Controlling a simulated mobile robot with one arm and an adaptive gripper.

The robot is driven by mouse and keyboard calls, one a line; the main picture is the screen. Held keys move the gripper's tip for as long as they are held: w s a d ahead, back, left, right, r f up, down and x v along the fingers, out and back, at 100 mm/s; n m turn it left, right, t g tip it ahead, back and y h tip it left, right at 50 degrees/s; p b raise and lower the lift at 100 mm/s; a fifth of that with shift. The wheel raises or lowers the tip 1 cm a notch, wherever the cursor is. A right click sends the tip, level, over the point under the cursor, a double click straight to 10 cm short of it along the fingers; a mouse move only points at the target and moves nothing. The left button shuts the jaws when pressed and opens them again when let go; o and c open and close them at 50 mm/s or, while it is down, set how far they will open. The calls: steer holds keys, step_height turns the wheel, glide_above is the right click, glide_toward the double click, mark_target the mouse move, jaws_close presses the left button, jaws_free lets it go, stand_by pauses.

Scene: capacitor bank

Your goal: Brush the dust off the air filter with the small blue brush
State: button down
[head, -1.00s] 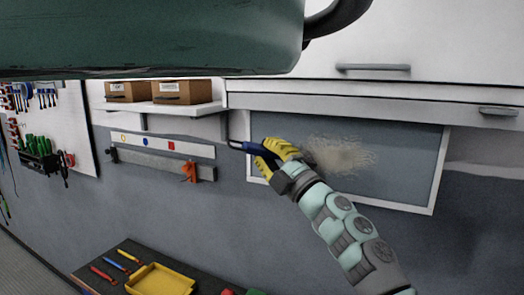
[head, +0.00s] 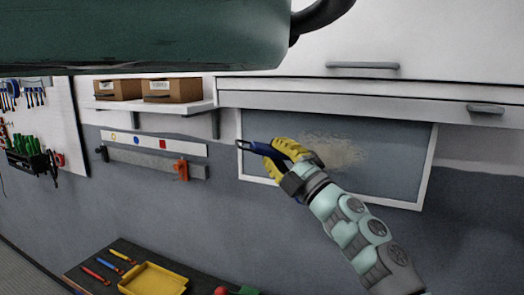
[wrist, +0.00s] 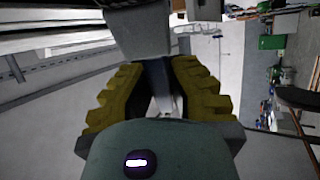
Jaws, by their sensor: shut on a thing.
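The air filter (head: 390,170) is a grey panel in a white frame on the wall, under the white cabinet. A beige dust patch (head: 332,150) lies on its upper middle. My gripper (head: 272,158) has yellow fingers and is shut on the small blue brush (head: 257,148), in front of the filter's left part and left of most of the dust. The brush points left, its dark tip near the filter's left frame edge. In the wrist view the blue brush (wrist: 153,80) sits between the yellow fingers (wrist: 158,95). I cannot tell whether the brush touches the filter.
A shelf with two cardboard boxes (head: 172,90) is left of the filter. A bench with a yellow tray (head: 153,279) and screwdrivers is at the lower left. A large dark green object (head: 140,35) covers the upper left.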

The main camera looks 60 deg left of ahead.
steer(key=shift+w, duration=0.2)
steer(key=shift+w+d+r, duration=0.1)
steer(key=shift+w+d, duration=0.15)
steer(key=shift+d, duration=0.4)
steer(key=shift+w+d+r, duration=0.1)
steer(key=shift+w+d, duration=0.15)
steer(key=shift+d, duration=0.35)
steer(key=shift+w+d+f, duration=0.15)
steer(key=shift+w+d, duration=0.85)
steer(key=shift+d, duration=0.15)
steer(key=shift+w, duration=0.1)
steer(key=shift+w+d, duration=0.45)
steer(key=shift+d, duration=0.35)
steer(key=shift+w+d, duration=0.4)
steer(key=shift+d, duration=0.4)
